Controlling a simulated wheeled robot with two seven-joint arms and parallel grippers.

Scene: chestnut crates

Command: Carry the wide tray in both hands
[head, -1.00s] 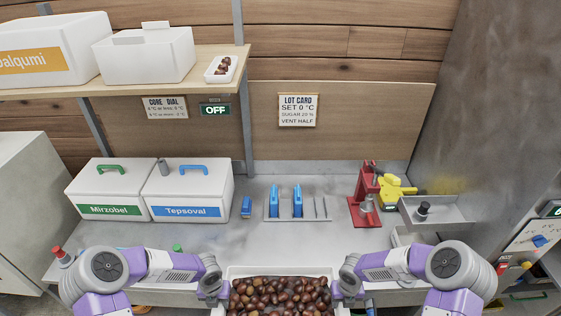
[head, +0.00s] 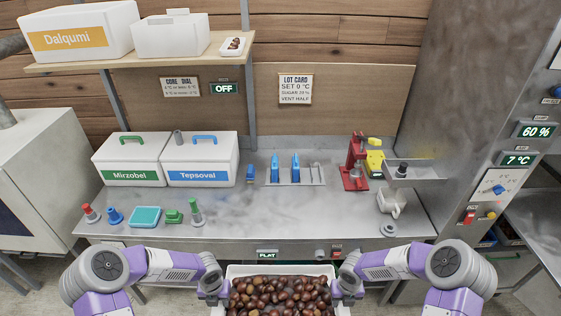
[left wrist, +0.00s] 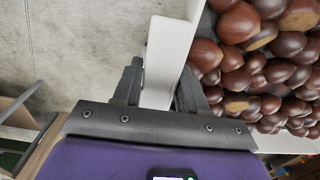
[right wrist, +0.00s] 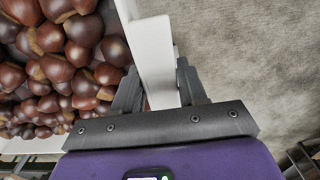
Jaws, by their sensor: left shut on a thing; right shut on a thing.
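The wide white tray (head: 280,270), heaped with chestnuts (head: 280,294), is at the bottom middle of the head view, in front of the bench. Its near part is cut off by the picture edge. My left gripper (head: 216,290) is shut on the tray's left side wall; the left wrist view shows one finger each side of the white wall (left wrist: 170,55). My right gripper (head: 346,290) is shut on the tray's right side wall; the right wrist view shows the same grip on the wall (right wrist: 156,55). Floor shows below the walls in both wrist views.
The steel bench (head: 260,215) stands ahead, its front middle clear. It holds the Mirzobel box (head: 128,177), Tepsoval box (head: 201,177), a teal pad (head: 146,217), a red press (head: 354,165) and a white jug (head: 391,201). A metal cabinet (head: 470,100) rises at right.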

